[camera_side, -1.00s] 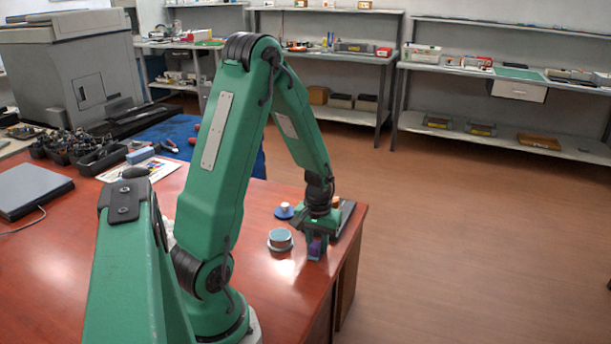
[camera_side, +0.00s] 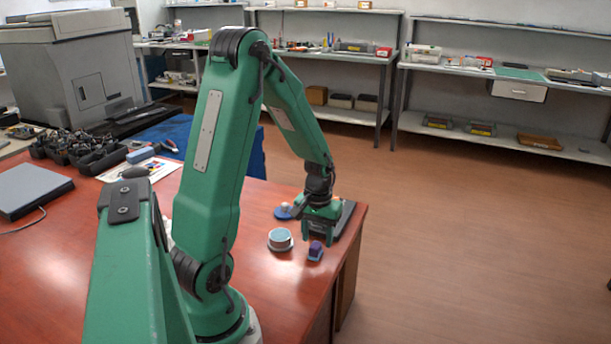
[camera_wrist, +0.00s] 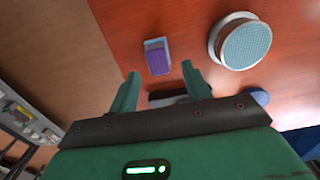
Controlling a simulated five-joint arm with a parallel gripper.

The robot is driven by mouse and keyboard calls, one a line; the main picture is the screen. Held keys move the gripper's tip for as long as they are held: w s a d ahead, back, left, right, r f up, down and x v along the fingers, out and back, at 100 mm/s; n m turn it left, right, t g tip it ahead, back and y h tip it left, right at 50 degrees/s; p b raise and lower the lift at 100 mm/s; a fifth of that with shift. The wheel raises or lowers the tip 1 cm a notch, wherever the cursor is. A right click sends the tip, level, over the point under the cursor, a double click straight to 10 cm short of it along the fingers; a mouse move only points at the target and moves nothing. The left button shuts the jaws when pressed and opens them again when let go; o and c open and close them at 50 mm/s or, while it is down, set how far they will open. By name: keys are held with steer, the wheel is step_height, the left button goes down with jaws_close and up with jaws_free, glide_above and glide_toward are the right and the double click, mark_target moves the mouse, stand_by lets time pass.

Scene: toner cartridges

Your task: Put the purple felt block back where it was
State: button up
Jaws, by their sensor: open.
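The purple felt block (camera_side: 315,248) sits near the right edge of the red table, on a small blue-grey base. It also shows in the wrist view (camera_wrist: 157,61), upright on its light base, ahead of the fingers. My gripper (camera_side: 317,240) is open and empty, raised above and slightly behind the block. In the wrist view my gripper's two fingers (camera_wrist: 161,73) are spread apart with the block between and beyond their tips. Nothing is held, and the block is apart from the fingers.
A round tin with a light blue top (camera_side: 280,239) stands just left of the block. A blue round piece (camera_side: 284,212) and a dark flat object (camera_side: 346,212) lie behind. The table's right edge is close; the table front-left of the tin is clear.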

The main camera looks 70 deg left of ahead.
mark_target(317, 242)
step_height(317, 242, up, 9)
steer(key=shift+r, duration=0.2)
stand_by(0.3)
stand_by(0.5)
steer(key=s+d+r+m+t, duration=0.2)
steer(key=d+r, duration=0.4)
steer(key=d, duration=0.3)
steer(key=s+d+r+m+t, duration=0.3)
steer(key=d+r+m, duration=0.3)
steer(key=d, duration=0.3)
steer(key=shift+s+d+m+t, duration=0.15)
steer(key=shift+s+m+t, duration=0.15)
steer(key=shift+s+m, duration=0.35)
